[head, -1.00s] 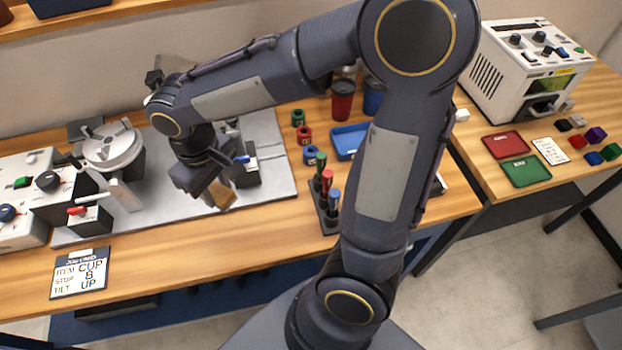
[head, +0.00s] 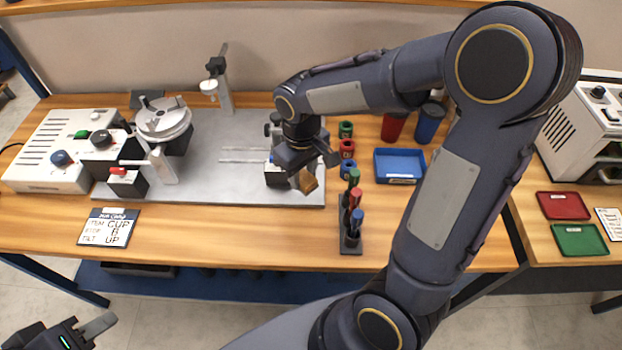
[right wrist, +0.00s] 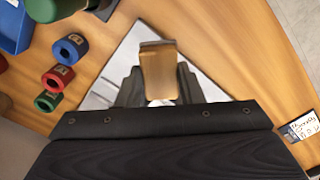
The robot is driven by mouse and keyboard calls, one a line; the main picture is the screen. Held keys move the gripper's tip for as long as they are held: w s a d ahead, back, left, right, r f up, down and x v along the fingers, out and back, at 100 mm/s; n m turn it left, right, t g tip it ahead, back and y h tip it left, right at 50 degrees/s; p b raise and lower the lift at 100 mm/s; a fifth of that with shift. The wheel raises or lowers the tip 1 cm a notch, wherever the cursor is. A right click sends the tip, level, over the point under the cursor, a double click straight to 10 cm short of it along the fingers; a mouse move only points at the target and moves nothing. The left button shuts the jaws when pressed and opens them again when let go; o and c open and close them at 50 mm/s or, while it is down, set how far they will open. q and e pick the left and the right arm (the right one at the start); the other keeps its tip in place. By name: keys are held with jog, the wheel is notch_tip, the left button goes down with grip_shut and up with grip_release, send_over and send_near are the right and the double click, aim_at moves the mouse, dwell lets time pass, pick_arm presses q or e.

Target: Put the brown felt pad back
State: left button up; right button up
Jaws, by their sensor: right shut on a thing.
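The brown felt pad (head: 308,181) is held in my right gripper (head: 305,168), above the right front edge of the grey metal plate (head: 230,190). In the right wrist view the pad (right wrist: 159,72) shows as a brown rectangle standing out between the dark jaws (right wrist: 158,92). The fingertips are partly hidden behind it. My left gripper (head: 75,335) is at the bottom left corner of the head view, cut off by the frame. Its jaw opening is unclear.
A rotary fixture (head: 163,120) and job card (head: 108,227) are at left.

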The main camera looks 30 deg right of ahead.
aim_at(309, 174)
jog(key=f, duration=0.1)
jog(key=w+d+f, duration=0.1)
jog(key=d+f, duration=0.1)
jog(key=shift+w+d+f, duration=0.2)
jog(key=shift+w+f, duration=0.1)
jog(key=shift+w+d+f, duration=0.1)
jog(key=shift+f, duration=0.8)
jog(key=shift+w+d+f, duration=0.1)
jog(key=shift+f, duration=0.8)
jog(key=shift+f, duration=0.2)
jog(key=o, duration=0.9)
jog(key=shift+o, duration=0.2)
